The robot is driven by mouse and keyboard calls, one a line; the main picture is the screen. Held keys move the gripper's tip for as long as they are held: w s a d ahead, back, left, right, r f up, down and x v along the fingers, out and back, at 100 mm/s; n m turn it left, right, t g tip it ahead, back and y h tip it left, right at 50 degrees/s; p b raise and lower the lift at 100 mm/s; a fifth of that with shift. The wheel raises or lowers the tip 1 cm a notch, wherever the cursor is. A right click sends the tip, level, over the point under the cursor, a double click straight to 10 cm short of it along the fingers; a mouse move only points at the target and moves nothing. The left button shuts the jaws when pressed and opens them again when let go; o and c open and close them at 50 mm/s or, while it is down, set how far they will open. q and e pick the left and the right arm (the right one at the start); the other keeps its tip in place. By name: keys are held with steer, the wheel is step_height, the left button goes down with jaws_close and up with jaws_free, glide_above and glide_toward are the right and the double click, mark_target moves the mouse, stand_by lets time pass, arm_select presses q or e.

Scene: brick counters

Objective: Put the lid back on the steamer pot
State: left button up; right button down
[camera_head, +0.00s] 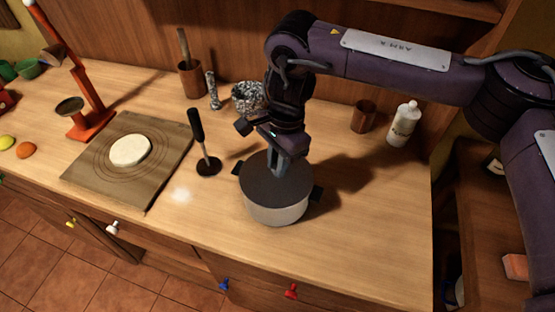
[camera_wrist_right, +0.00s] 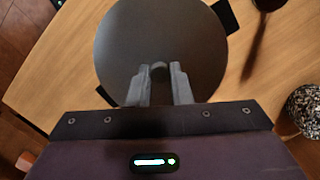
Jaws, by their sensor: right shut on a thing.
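The steamer pot (camera_head: 275,209) is pale with dark side handles and stands on the wooden counter. The dark round lid (camera_head: 262,187) lies over the top of the pot, level as far as I can see. My right gripper (camera_head: 279,172) reaches down from above and is shut on the lid's knob. In the right wrist view the knob (camera_wrist_right: 159,71) sits between the two fingertips, and the lid (camera_wrist_right: 120,50) fills the middle. Whether the rim is fully seated is hard to tell. My left gripper is not in view.
A black-handled masher (camera_head: 198,130) stands left of the pot. A board (camera_head: 150,188) with flat dough (camera_head: 130,150) and a red stand (camera_head: 92,118) are farther left. A speckled mortar (camera_head: 247,97), brown cup (camera_head: 363,116) and white bottle (camera_head: 403,125) stand behind. The counter right of the pot is clear.

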steer(key=c, duration=0.7)
jaws_free()
steer(key=shift+c, duration=0.2)
steer(key=shift+r+p, duration=0.9)
steer(key=shift+r, duration=0.35)
steer(key=shift+r+p, duration=2)
steer(key=shift+r, duration=0.3)
jaws_close()
